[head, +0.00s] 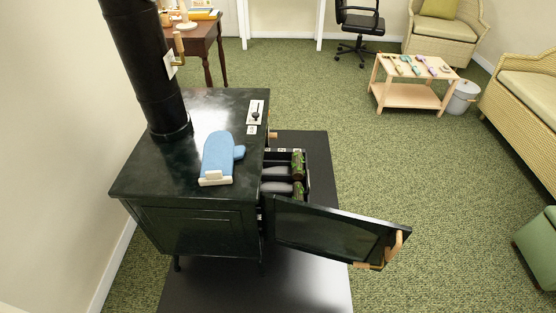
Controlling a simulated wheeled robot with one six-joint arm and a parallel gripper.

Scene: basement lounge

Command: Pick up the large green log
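Two dark logs with green, leafy-looking ends lie in the open firebox of the black stove (150,195). The farther green log (298,159) lies behind the nearer green log (298,188). Both point out of the opening to the right, and their other ends are hidden inside the stove. I cannot tell for sure which is the large one. Grey shapes lie beside them. The stove door (325,236) stands open toward the lower right, with a wooden handle at its end. My gripper is not in view.
A blue oven mitt (217,152) lies on the stove top. A stovepipe (143,65) rises at its left. A dark hearth mat (290,290) lies beneath. A low wooden table (408,95) with small tools stands back right. Green carpet between is clear.

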